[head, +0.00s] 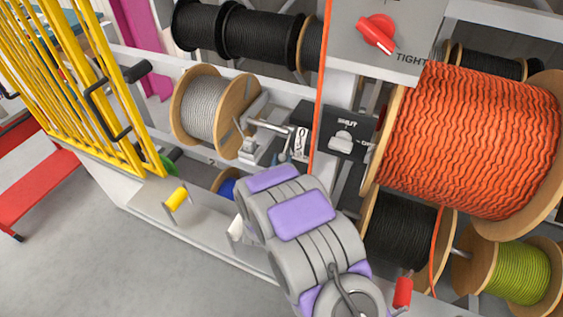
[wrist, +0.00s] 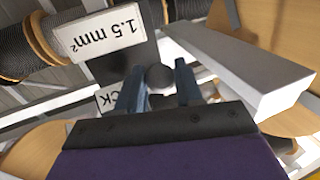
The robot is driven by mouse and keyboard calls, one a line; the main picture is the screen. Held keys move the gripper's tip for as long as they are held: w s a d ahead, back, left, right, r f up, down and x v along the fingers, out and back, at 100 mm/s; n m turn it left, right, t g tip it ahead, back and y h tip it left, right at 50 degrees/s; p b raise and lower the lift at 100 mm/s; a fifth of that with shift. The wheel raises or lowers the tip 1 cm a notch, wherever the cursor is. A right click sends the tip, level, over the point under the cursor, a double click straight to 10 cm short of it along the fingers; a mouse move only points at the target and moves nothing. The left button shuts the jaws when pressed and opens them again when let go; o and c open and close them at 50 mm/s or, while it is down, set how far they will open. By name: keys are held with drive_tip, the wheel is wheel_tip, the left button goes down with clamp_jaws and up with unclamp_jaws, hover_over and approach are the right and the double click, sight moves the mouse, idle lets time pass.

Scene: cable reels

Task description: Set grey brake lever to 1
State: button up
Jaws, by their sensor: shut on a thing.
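The grey brake lever (head: 266,125) is in the head view, on a grey bracket to the right of the grey cable reel. Its round dark grey knob (wrist: 160,75) shows in the wrist view. My gripper (wrist: 159,84) has one blue-grey finger on each side of the knob and is shut on it. In the head view my purple and grey arm reaches up from the bottom, and the fingers are mostly hidden. I cannot read the lever's number marks.
A large orange reel (head: 470,135) stands at right. A black box with a grey switch (head: 343,142) and a red knob (head: 377,33) are close to the arm. Yellow bars (head: 75,80) stand at left. The floor (head: 90,260) at lower left is clear.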

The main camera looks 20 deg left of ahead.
clamp_jaws()
drive_tip(key=shift+r, duration=0.15)
drive_tip(key=r+p, duration=0.1)
drive_tip(key=s+r+g+p, duration=0.1)
drive_tip(key=p, duration=0.1)
drive_tip(key=shift+a+m+g, duration=0.1)
drive_tip(key=shift+m+g, duration=0.2)
wheel_tip(320, 180, up, 9)
drive_tip(key=m+g+p, duration=0.1)
drive_tip(key=g+p, duration=0.7)
drive_tip(key=p, duration=1)
drive_tip(key=shift+r+h, duration=0.2)
drive_tip(key=shift+h, duration=0.1)
